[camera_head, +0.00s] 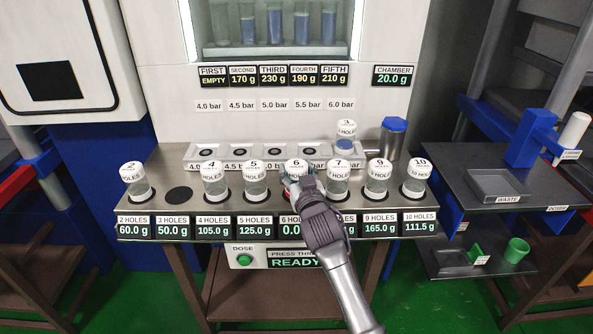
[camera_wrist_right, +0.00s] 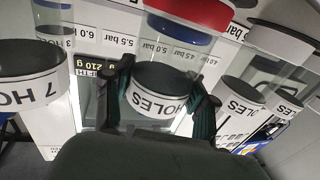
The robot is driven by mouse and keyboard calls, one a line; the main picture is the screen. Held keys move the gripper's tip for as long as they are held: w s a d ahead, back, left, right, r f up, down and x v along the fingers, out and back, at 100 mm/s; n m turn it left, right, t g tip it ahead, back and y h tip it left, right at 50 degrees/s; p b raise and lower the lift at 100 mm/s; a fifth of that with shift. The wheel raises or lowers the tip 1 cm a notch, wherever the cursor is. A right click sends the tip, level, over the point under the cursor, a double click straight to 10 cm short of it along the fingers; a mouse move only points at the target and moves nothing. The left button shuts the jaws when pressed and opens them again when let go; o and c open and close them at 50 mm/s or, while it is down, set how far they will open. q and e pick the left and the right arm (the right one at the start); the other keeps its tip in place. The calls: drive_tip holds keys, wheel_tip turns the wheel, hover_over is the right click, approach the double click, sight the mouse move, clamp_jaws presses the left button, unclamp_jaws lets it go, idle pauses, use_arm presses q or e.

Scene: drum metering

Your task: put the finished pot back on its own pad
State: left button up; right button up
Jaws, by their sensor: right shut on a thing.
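The 6 HOLES pot (camera_head: 296,168) is a clear pot with a white lettered cap in the front row on the steel bench. My right gripper (camera_head: 298,181) is shut on it; its fingers hide much of the pot. In the right wrist view the pot (camera_wrist_right: 158,98) sits between the two dark green fingers (camera_wrist_right: 160,105). Its pad is hidden by the gripper, so I cannot tell whether the pot touches it. Its display reads 0.0 where visible. The 3 HOLES pot (camera_head: 345,137) stands at the 6.0 bar station. The 3 HOLES pad (camera_head: 179,194) is bare. My left gripper is out of view.
The 5 HOLES pot (camera_head: 254,180) and 7 HOLES pot (camera_head: 338,179) stand close on either side. A blue-capped steel canister (camera_head: 393,139) stands behind at right. The other station seats (camera_head: 240,153) look empty. A waste tray (camera_head: 498,184) is on the right table.

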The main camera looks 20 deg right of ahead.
drive_tip(key=shift+r, duration=0.1)
drive_tip(key=o, duration=1.4)
drive_tip(key=shift+f, duration=0.2)
drive_tip(key=shift+s+r, duration=0.1)
drive_tip(key=shift+r, duration=0.1)
drive_tip(key=s, duration=1.2)
drive_tip(key=shift+a+b, duration=0.35)
drive_tip(key=shift+b, duration=0.05)
